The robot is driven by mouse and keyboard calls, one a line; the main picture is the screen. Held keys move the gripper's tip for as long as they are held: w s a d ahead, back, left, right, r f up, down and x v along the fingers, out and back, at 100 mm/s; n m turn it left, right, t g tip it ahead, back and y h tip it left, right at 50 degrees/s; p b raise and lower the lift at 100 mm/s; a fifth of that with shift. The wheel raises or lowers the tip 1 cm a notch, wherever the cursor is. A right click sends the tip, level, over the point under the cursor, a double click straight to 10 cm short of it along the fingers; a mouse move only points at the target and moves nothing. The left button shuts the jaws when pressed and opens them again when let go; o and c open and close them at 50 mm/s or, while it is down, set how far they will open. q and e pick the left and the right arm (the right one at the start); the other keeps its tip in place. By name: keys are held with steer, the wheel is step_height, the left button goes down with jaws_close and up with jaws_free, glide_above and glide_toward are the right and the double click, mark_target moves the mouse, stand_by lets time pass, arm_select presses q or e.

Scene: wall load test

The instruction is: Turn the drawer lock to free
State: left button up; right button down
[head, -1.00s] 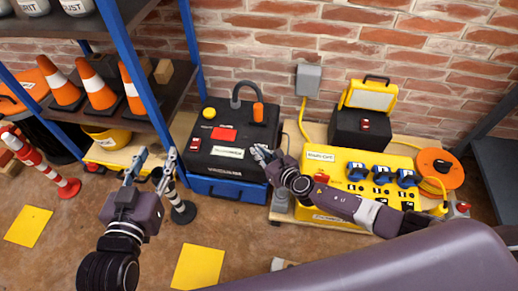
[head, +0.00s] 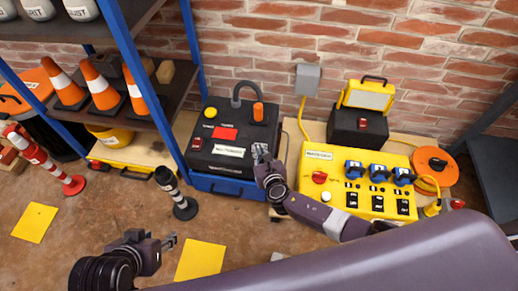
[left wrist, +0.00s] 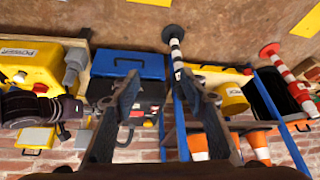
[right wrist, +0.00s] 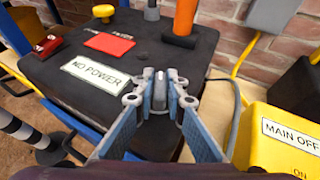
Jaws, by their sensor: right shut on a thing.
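The black cabinet (head: 215,165) stands against the brick wall with a blue drawer (head: 226,187) under it. My right gripper (head: 262,152) is over the right side of the cabinet's top. In the right wrist view its fingers (right wrist: 160,88) are closed around a small grey upright knob (right wrist: 159,92), beside the "NO POWER" label (right wrist: 95,75). The knob is mostly hidden by the fingers, and its turn angle is hard to read. My left gripper (head: 172,241) is low at the front left, empty. The left wrist view shows its fingers (left wrist: 160,80) wide apart.
A yellow power box (head: 335,190) with a red knob (head: 320,177) and blue plugs stands right of the cabinet. A striped post (head: 176,195) stands on the floor before the blue-framed shelf (head: 165,85). Yellow mats (head: 200,262) lie on open floor.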

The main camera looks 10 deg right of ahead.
steer(key=shift+a+r+m+h, duration=0.1)
steer(key=shift+r+m+h, duration=0.05)
steer(key=shift+m+h, duration=0.95)
steer(key=shift+h, duration=0.1)
steer(key=m+h+b, duration=0.1)
steer(key=m+h, duration=0.1)
steer(key=h, duration=0.1)
steer(key=shift+w+m+g, duration=0.1)
steer(key=shift+m+g, duration=0.3)
arm_select(q)
steer(key=shift+w+d+r+t+h, duration=0.1)
steer(key=shift+w+d+r+t, duration=0.25)
steer(key=shift+w, duration=0.5)
steer(key=shift+w+d+r+t+h, duration=0.1)
steer(key=shift+w+d+r+t, duration=0.1)
steer(key=shift+w+r+t, duration=0.5)
steer(key=shift+w+d+r+t+h, duration=0.1)
steer(key=shift+w+d+r+t, duration=0.15)
steer(key=shift+w, duration=0.75)
arm_select(e)
steer(key=shift+h, duration=0.5)
steer(key=c, duration=2)
jaws_free()
steer(key=shift+o, duration=0.2)
